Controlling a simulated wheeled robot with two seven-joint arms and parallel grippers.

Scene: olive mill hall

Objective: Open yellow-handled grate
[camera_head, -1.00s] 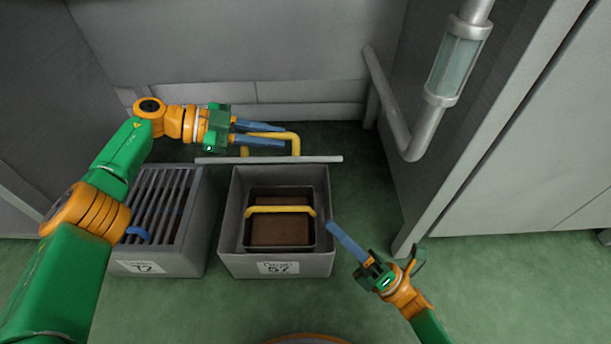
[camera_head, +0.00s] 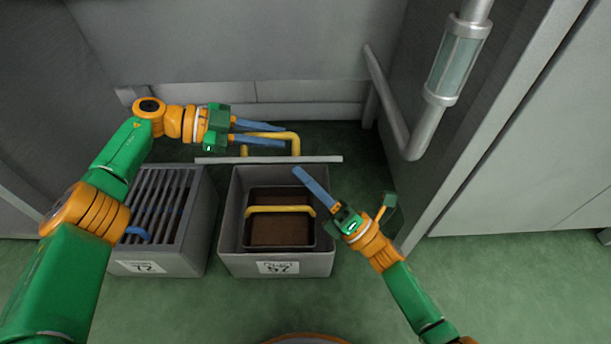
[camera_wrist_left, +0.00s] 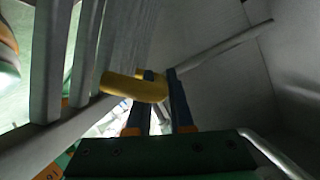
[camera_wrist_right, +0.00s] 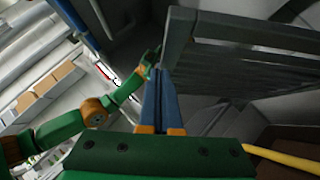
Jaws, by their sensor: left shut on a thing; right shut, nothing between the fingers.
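The yellow-handled grate (camera_head: 325,159) stands up edge-on at the back of the right box (camera_head: 230,262), leaving the box top open. Its bars show in the right wrist view (camera_wrist_right: 260,40). My left gripper (camera_head: 284,135) is shut on its yellow handle (camera_head: 296,146), which also shows between the fingers in the left wrist view (camera_wrist_left: 120,84). My right gripper (camera_head: 297,170) is shut and empty, its fingertips over the back right of the box, just in front of the grate's edge. Whether it touches the grate I cannot tell.
A dark bin with a yellow handle (camera_head: 270,210) sits inside the right box. A second box with a closed slatted grate and blue handle (camera_head: 138,233) stands to the left. A pipe (camera_head: 398,125) and grey cabinet stand at the right. Green floor is free in front.

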